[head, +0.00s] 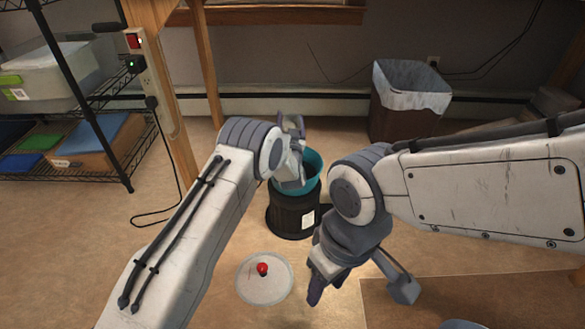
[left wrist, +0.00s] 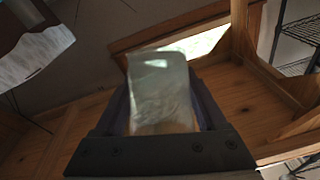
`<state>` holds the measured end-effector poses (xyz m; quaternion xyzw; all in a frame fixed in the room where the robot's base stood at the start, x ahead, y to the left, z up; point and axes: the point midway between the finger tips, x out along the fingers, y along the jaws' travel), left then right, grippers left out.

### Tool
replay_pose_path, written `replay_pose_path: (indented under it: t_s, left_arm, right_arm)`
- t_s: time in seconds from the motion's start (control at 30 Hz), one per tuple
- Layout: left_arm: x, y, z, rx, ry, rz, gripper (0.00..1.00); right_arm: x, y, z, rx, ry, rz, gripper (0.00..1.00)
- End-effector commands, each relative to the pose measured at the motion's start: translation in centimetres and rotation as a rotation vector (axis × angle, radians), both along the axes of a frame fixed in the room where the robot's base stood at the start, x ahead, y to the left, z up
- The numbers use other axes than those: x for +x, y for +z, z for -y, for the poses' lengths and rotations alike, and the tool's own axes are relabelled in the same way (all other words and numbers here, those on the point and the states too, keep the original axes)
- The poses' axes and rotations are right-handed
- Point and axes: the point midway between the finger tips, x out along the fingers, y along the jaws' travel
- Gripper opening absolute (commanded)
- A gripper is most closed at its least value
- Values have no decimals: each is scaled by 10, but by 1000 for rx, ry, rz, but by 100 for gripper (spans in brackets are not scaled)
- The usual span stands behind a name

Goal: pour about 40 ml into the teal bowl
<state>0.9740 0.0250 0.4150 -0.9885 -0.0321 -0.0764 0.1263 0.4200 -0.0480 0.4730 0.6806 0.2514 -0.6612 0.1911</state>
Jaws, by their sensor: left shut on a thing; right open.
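The teal bowl (head: 313,181) sits on top of a dark round stand, partly covered by my left gripper (head: 291,150). My left gripper is over the bowl's near left side and is shut on a pale, see-through container (left wrist: 160,92), which fills the middle of the left wrist view. A brownish tint shows at the container's lower part; I cannot tell how much liquid is in it or whether any is flowing. The bowl's inside is mostly hidden. My right gripper (head: 360,290) is open and empty, low and to the right of the stand.
The dark stand (head: 287,217) has a white label. A pale round disc with a red knob (head: 262,269) lies in front of it. A lined waste bin (head: 409,100) stands behind right, a wire shelf (head: 70,100) at left.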

Motion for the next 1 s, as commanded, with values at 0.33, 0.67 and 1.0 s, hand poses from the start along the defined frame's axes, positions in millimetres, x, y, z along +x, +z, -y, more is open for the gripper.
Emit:
replay_pose_path:
  t_s: [0.33, 0.67, 1.0]
  left_arm:
    - [-1, -1, 4, 26, -2, 66, 14]
    - [-2, 0, 8, 48, -6, 122, 14]
    - [-3, 6, 12, 82, -8, 207, 14]
  right_arm:
    - [0, -17, 0, 0, 0, 0, 50]
    - [0, -31, 0, 0, 0, 0, 50]
    - [0, -48, 0, 0, 0, 0, 50]
